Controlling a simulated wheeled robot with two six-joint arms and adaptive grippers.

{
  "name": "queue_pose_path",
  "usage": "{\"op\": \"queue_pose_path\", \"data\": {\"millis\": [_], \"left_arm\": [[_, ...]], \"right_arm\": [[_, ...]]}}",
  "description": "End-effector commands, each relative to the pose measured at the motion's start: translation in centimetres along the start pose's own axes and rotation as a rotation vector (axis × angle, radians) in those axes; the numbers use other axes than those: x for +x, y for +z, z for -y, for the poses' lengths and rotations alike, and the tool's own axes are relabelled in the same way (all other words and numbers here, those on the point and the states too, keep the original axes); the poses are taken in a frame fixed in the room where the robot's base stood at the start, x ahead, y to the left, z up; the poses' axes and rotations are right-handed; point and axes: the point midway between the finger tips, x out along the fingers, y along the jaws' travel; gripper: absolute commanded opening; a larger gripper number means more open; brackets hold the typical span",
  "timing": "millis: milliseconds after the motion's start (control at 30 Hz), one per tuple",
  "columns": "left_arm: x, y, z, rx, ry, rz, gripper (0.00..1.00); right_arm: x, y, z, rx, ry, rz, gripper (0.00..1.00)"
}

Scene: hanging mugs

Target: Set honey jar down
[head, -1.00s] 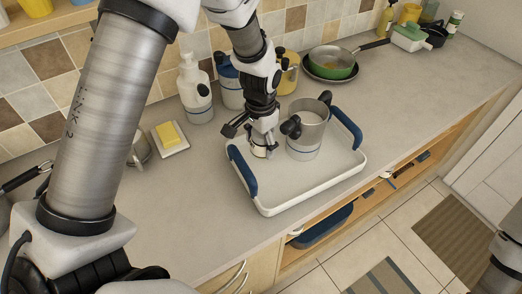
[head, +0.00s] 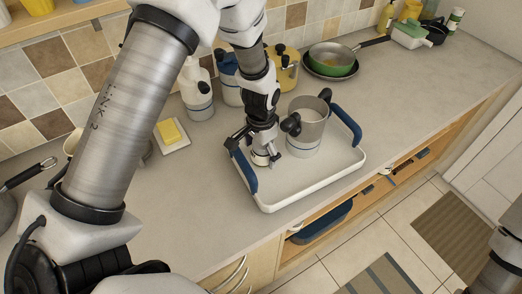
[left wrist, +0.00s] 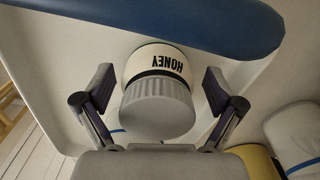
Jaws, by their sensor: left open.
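The honey jar (left wrist: 158,88), white with black HONEY lettering and a ribbed grey lid, shows in the left wrist view between the fingers of my left gripper (left wrist: 158,95). The gripper is open, with a gap on each side of the jar. In the head view the jar (head: 263,159) is small and partly covered by my left gripper (head: 260,145). It is inside the white tray (head: 300,202), close to the tray's left blue handle (head: 246,172). Its underside contact with the tray is hard to see.
The tray's front right is clear.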

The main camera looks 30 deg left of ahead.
Motion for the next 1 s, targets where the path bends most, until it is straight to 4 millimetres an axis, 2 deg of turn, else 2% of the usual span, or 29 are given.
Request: {"op": "queue_pose_path", "data": {"millis": [167, 267, 533, 700, 800, 1000], "left_arm": [[-0.6, 0.0, 0.0, 0.000, -0.001, -0.001, 0.93], [-1.8, -0.1, 0.0, 0.000, -0.002, -0.004, 0.93], [-8.6, -0.1, 0.1, 0.000, -0.002, -0.006, 0.93], [-11.6, -0.1, 0.0, 0.000, -0.001, -0.002, 0.93], [-12.3, 0.0, 0.0, 0.000, 0.000, -0.001, 0.93], [-12.4, 0.0, 0.0, 0.000, 0.000, 0.000, 0.93]], "right_arm": [[-0.3, 0.0, 0.0, 0.000, 0.000, 0.000, 0.54], [0.4, 0.0, 0.0, 0.000, 0.000, 0.000, 0.54], [2.0, 0.0, 0.0, 0.000, 0.000, 0.000, 0.54], [2.4, 0.0, 0.0, 0.000, 0.000, 0.000, 0.54], [2.4, 0.0, 0.0, 0.000, 0.000, 0.000, 0.54], [2.3, 0.0, 0.0, 0.000, 0.000, 0.000, 0.54]]}}
